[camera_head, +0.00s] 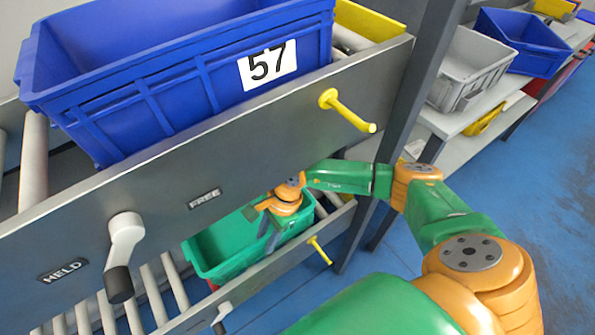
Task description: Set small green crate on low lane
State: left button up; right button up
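The small green crate (238,262) is in the low lane area, behind the lower grey rail and below the upper rail. It looks roughly level; I cannot tell whether its base rests fully on the rollers. My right gripper (268,232) reaches in from the right under the upper rail, with its fingers pointing down at the crate's right part. The fingers are small and partly dark, so whether they grip the crate's wall is unclear. The low lane's rollers (178,287) show to the left of the crate. My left gripper is not in view.
A large blue crate (150,95) marked 57 stands on the upper lane. Yellow pegs (345,108) (319,250) and a grey lever (124,240) stick out from the rails. A dark upright post (410,95) stands right of the lanes. Farther right, a shelf holds a grey bin (470,70).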

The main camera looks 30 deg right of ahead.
aim_at(305, 217)
jog(key=d+b, duration=0.1)
jog(key=d, duration=0.6)
jog(key=d+b, duration=0.1)
jog(key=d, duration=0.3)
jog(key=shift+w+f+b, duration=0.15)
jog(key=shift+f+b, duration=0.15)
jog(key=shift+f, duration=0.05)
jog(key=shift+d+r, duration=0.15)
jog(key=shift+d, duration=0.25)
